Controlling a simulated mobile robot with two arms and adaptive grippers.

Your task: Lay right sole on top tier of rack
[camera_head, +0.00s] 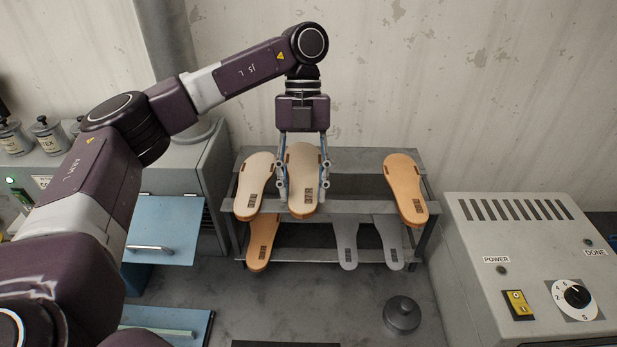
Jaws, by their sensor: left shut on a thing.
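The grey two-tier rack (366,207) stands against the back wall. A cream-topped sole with an orange edge (303,170) is between the fingers of my left gripper (304,194), which points down and is shut on it. This sole is at the top tier, toe to the back wall, its front end over the tier's front edge; I cannot tell whether it rests there. A similar cream sole (254,180) lies just left of it, and a tan sole (404,186) lies at the top tier's right end. My right gripper is not in view.
The lower tier holds an orange sole (262,242) and two grey soles (345,240). A machine with a dial (530,260) stands to the right. A dark round weight-like object (401,314) sits on the bench in front. The top tier is free between the held and tan soles.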

